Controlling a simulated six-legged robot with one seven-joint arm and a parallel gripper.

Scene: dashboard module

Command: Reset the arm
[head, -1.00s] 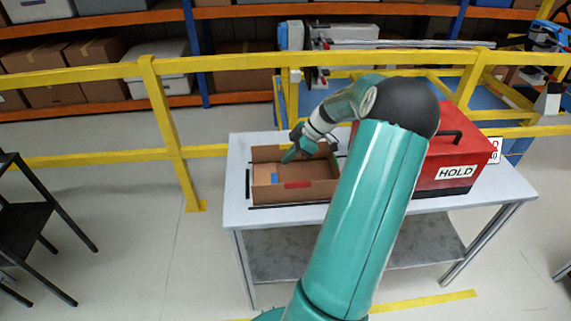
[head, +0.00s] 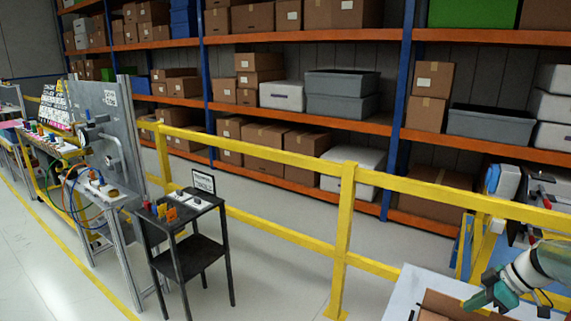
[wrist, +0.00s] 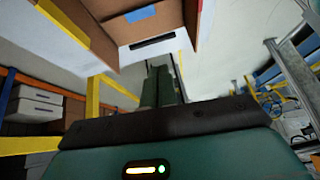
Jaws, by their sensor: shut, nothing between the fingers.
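My gripper (head: 472,303) is at the lower right corner of the head view, green with a pale wrist behind it. It is shut and empty. In the wrist view its two green fingers (wrist: 160,84) are together in the middle. The cardboard box (head: 442,302) is by the gripper in the head view, mostly cut off by the bottom edge. In the wrist view the box (wrist: 110,12) is at the top, with a blue patch on it, apart from the fingers. Most of my arm is out of the head view.
The white table (head: 403,297) is cut off at the bottom right. A yellow railing (head: 342,240) runs behind it. A black stand (head: 185,225) with small items and a workbench (head: 105,195) are at left. Shelves (head: 300,115) of boxes line the back. Floor between stand and table is clear.

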